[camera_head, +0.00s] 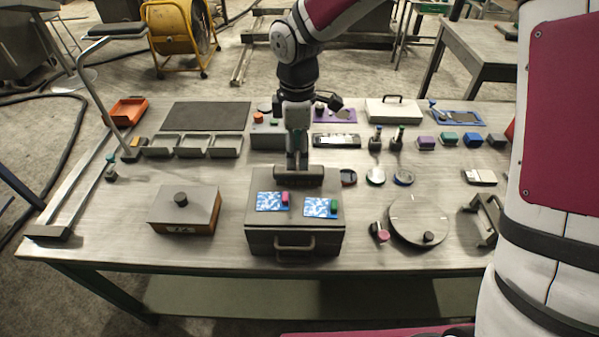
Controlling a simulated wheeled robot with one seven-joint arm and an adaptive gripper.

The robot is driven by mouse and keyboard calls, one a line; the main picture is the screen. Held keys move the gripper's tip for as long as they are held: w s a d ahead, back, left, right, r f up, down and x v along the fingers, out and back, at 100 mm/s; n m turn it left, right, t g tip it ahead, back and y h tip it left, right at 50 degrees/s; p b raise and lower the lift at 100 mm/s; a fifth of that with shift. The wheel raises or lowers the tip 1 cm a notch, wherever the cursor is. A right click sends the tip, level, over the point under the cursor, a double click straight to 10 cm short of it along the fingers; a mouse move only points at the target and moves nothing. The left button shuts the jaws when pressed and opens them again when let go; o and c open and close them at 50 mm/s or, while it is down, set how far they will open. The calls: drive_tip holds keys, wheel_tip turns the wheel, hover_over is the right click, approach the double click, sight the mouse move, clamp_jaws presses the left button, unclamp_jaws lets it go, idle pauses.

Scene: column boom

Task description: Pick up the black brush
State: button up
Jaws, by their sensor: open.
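My gripper (297,160) hangs pointing down over the middle of the table, just behind the grey box with two blue screens (293,238). It is open. A wide dark bar (312,178) lies right below the fingers at the back of this box. It may be the black brush, but I cannot tell for sure. The fingers partly cover the bar, and whether they touch it is unclear. No other thing in view is clearly a brush.
A small box with a black knob (185,222) stands left of the screen box; a round disc (419,219) lies right. Bins (195,147), dark-topped bottles (375,142) and coloured blocks (449,138) stand behind. A tall frame (100,90) rises at left.

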drive_tip(key=f, duration=0.3)
drive_tip(key=f+p, duration=0.1)
drive_tip(key=f, duration=0.2)
drive_tip(key=shift+s+d, duration=0.1)
drive_tip(key=shift+s, duration=0.1)
drive_tip(key=shift+w+f, duration=0.1)
drive_tip(key=shift+f, duration=0.4)
clamp_jaws()
drive_tip(key=shift+r, duration=0.2)
drive_tip(key=shift+w+r, duration=0.1)
drive_tip(key=shift+r, duration=0.5)
wheel_tip(320, 180, up, 2)
drive_tip(key=shift+r+b, duration=0.1)
drive_tip(key=shift+b, duration=0.2)
drive_tip(key=s+d, duration=0.2)
drive_tip(key=s, duration=0.5)
drive_tip(key=s+d+r, duration=0.1)
drive_tip(key=s+d, duration=0.1)
drive_tip(key=s, duration=0.6)
drive_tip(key=shift+s+d+r, duration=0.15)
drive_tip(key=shift+s+d, duration=0.1)
drive_tip(key=shift+s, duration=0.05)
